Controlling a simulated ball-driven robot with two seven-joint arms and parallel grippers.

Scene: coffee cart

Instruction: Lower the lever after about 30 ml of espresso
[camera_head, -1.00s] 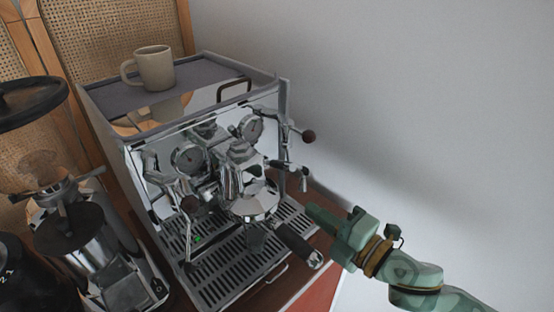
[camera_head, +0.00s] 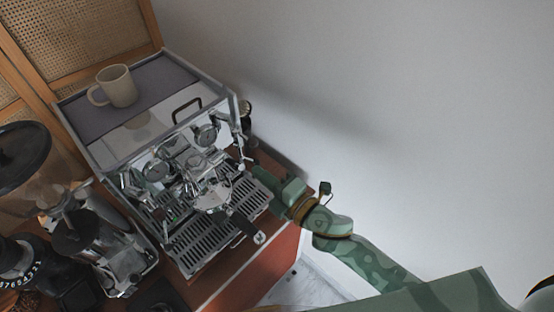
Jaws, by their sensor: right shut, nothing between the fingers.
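The chrome espresso machine (camera_head: 150,137) stands left of centre. Its group head (camera_head: 213,192) is at the front, with the portafilter locked in and its dark handle (camera_head: 244,224) pointing toward the lower right. The brew lever is too small among the chrome parts to make out. No cup or espresso stream is clearly visible under the portafilter. My right gripper (camera_head: 262,176) is green and shut, with nothing in it. It is just right of the machine's front, near the right edge of the drip tray (camera_head: 190,257), apart from the portafilter handle. My left gripper is not in view.
A beige mug (camera_head: 119,88) stands on the machine's top. A grinder (camera_head: 100,240) and dark equipment (camera_head: 25,262) stand at the left. A bare wall (camera_head: 400,120) fills the right.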

